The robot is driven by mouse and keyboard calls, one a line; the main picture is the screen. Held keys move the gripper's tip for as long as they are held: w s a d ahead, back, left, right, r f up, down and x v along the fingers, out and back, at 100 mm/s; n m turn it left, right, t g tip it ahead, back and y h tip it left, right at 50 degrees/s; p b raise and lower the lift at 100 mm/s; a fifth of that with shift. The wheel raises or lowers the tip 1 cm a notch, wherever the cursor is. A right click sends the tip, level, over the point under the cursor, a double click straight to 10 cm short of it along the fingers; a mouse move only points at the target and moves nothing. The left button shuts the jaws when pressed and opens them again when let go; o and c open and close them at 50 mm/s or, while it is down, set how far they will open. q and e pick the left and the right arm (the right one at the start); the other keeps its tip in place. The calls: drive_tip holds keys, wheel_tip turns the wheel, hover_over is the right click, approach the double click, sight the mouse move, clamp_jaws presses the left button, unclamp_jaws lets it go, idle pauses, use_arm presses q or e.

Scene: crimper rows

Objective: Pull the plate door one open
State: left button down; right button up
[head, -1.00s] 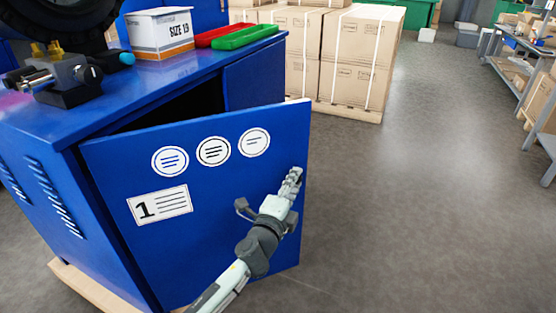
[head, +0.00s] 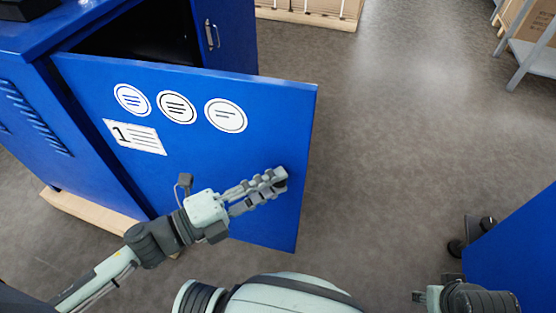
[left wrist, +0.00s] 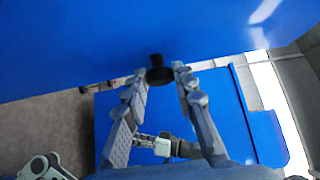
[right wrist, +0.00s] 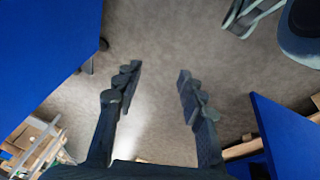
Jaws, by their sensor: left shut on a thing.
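The plate door one (head: 240,155) is a blue panel with three round white labels and a white plate (head: 136,136) marked 1. It stands ajar, its free edge to the right in the head view. My left gripper (head: 280,180) is at the door face near that edge. In the left wrist view its fingers (left wrist: 160,75) close around a dark knob (left wrist: 158,75) on a blue surface. The door's handle is mostly hidden by the gripper in the head view. My right gripper (right wrist: 160,75) is open and empty above the floor.
The blue cabinet (head: 60,120) stands on a wooden pallet (head: 90,215), its inside dark. A second door (head: 228,40) with a metal handle is behind door one. Another blue panel (head: 515,250) is at the lower right. Grey floor (head: 400,130) is clear between.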

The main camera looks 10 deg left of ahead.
use_arm(q)
drive_tip(key=shift+s+a+m+g+h, duration=0.15)
drive_tip(key=shift+s+m+g+h, duration=0.2)
drive_tip(key=shift+s, duration=0.55)
use_arm(e)
drive_tip(key=shift+r, duration=0.45)
drive_tip(key=shift+d, duration=0.1)
use_arm(q)
drive_tip(key=c, duration=1.2)
unclamp_jaws()
use_arm(e)
drive_tip(key=shift+f, duration=0.1)
drive_tip(key=shift+f, duration=0.1)
use_arm(q)
drive_tip(key=v, duration=1.2)
